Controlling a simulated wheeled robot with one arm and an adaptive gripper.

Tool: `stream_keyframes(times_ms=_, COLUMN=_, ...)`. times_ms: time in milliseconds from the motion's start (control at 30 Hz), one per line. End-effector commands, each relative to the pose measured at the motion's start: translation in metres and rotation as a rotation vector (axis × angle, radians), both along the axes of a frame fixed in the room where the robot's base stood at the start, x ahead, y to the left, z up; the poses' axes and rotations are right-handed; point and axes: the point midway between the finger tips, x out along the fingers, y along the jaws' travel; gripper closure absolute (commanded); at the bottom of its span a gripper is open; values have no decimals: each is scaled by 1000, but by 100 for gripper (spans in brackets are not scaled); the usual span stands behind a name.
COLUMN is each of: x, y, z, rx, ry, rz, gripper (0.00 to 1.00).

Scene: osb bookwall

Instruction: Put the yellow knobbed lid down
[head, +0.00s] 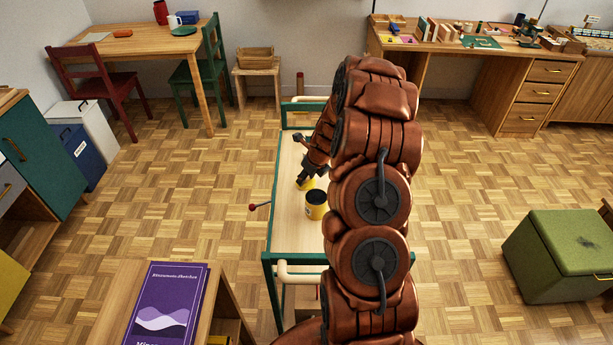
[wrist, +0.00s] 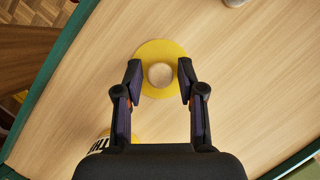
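The yellow knobbed lid (wrist: 160,48) is a flat yellow disc with a round pale wooden knob (wrist: 160,75). It appears to lie flat, knob up, on the pale wooden top of the green-framed trolley (head: 290,215). In the head view the lid (head: 309,185) is partly hidden by my gripper (head: 303,181). In the wrist view my gripper (wrist: 161,82) is open, with a finger on each side of the knob and gaps between. A yellow pot (head: 316,212) with a dark top stands close by on the trolley. Its lettered side (wrist: 98,145) shows at the wrist view's lower edge.
The trolley has a raised green rail (head: 270,258) around its edge. A pale object (wrist: 234,2) sits at the top of the wrist view. A purple book (head: 165,305) lies on a wooden unit in front. A green ottoman (head: 560,255) stands right. The trolley top left of the pot is clear.

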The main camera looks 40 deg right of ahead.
Motion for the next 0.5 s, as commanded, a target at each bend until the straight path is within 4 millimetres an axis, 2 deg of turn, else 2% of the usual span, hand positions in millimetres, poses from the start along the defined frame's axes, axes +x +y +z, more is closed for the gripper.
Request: stream_keyframes(times_ms=500, x=-1, y=-1, z=6, rx=0, ry=-1, rz=-1, gripper=50)
